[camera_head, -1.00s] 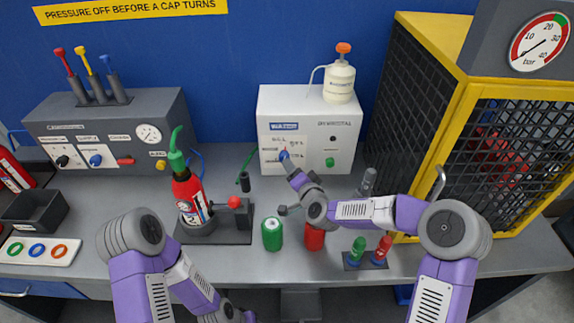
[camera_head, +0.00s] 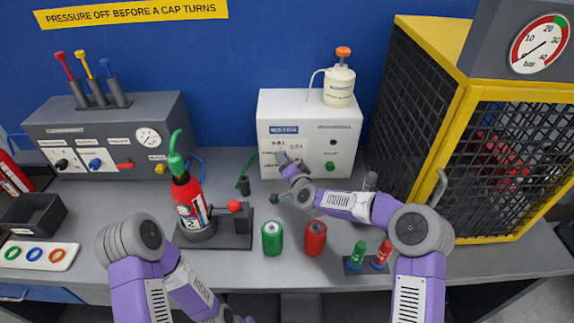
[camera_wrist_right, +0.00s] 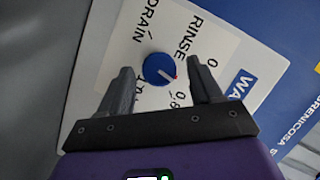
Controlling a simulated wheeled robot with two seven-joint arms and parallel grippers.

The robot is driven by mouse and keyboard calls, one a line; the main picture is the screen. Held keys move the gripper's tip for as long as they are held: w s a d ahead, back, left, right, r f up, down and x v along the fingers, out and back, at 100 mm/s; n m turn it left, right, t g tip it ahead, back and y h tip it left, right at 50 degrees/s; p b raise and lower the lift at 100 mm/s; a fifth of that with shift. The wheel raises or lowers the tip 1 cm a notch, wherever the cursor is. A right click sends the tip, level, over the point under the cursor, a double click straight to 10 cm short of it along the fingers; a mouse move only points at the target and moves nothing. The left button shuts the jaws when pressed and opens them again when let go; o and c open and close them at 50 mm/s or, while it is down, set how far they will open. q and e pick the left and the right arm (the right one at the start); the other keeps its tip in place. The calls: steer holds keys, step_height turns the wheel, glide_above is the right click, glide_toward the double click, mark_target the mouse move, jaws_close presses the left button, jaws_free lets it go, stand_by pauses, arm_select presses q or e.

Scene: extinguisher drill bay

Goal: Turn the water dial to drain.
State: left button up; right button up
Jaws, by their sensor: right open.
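The water dial (camera_wrist_right: 155,66) is a round blue knob on the white panel in the right wrist view. Its pale pointer line aims to the lower right, towards the number labels and away from the word DRAIN (camera_wrist_right: 150,22). RINSE is printed beside DRAIN. My right gripper (camera_wrist_right: 162,70) is open, its two fingers on either side of the dial with gaps showing; how near the tips are to the panel I cannot tell. In the head view the right gripper (camera_head: 282,160) covers the dial on the white WATER unit (camera_head: 310,110). My left gripper is out of view.
A green knob (camera_head: 330,167) sits right of the dial. A white pump bottle (camera_head: 339,85) stands on the unit. A yellow-framed mesh cage (camera_head: 452,150) borders the right.

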steer(key=c, duration=1)
steer(key=shift+c, duration=0.2)
steer(key=shift+a+r+n+g+h+p, duration=0.15)
steer(key=shift+n+h+p, duration=0.35)
steer(key=shift+n+p, duration=0.55)
steer(key=shift+a+n+g+h+p, duration=0.15)
steer(key=shift+n+h+p, duration=0.4)
steer(key=shift+p, duration=0.8)
steer(key=shift+r+n+g+h+p, duration=0.15)
steer(key=shift+n+h+p, duration=0.3)
steer(key=shift+n+p, duration=0.6)
steer(key=shift+f, duration=0.1)
steer(key=o, duration=1)
